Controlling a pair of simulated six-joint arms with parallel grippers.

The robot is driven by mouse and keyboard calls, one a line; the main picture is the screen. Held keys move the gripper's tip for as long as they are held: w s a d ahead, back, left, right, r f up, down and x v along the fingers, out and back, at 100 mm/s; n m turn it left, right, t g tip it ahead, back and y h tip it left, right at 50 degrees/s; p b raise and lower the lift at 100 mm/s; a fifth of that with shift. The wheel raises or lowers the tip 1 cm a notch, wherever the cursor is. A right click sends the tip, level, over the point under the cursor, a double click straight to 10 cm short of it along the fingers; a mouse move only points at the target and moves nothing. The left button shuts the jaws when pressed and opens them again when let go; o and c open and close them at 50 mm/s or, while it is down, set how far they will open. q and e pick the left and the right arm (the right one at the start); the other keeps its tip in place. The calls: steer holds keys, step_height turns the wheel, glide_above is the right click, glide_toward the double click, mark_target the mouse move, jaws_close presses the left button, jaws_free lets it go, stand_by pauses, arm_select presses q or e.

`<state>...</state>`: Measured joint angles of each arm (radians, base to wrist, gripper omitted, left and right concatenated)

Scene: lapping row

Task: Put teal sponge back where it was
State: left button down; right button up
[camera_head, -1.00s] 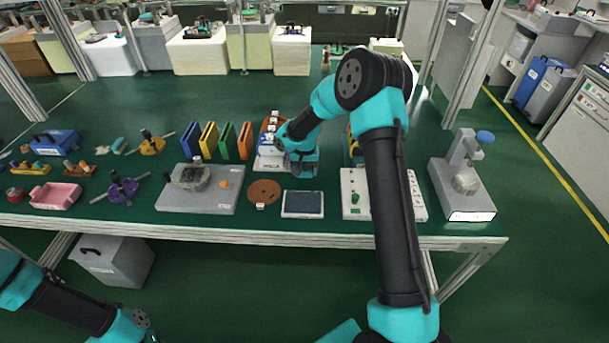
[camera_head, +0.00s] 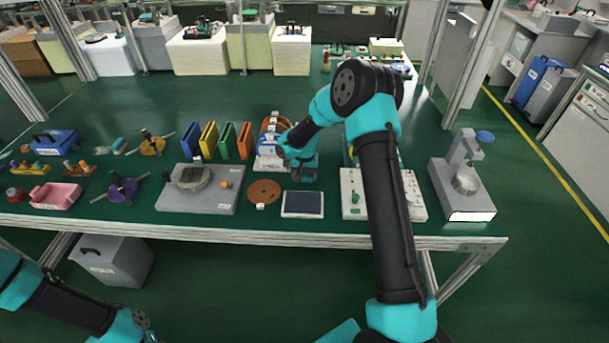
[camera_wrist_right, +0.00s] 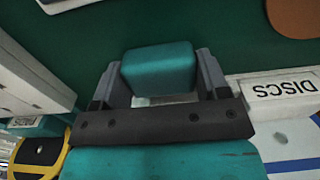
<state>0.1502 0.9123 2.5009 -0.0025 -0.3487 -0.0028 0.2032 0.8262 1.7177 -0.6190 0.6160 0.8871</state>
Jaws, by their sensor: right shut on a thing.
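The teal sponge (camera_wrist_right: 158,70) is a small block between the two fingers of my right gripper (camera_wrist_right: 160,82) in the right wrist view. The fingers are shut on its sides, and green tabletop shows beyond it. In the head view my right gripper (camera_head: 304,174) points down over the table, just right of the disc stand and behind the dark-faced tablet. The sponge cannot be made out clearly there. My left arm shows at the lower left of the head view, but its gripper is not in view.
The disc stand (camera_head: 270,162) is close on the gripper's left; its DISCS label (camera_wrist_right: 281,89) shows in the wrist view. A brown disc (camera_head: 264,191) and the tablet (camera_head: 303,204) lie in front. A white switch panel (camera_head: 354,203) stands to the right, partly behind my arm.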

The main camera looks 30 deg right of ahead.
mark_target(304, 174)
steer(key=shift+f, duration=0.15)
steer(key=o, duration=0.8)
steer(key=shift+o, duration=0.2)
step_height(304, 174, up, 12)
stand_by(0.4)
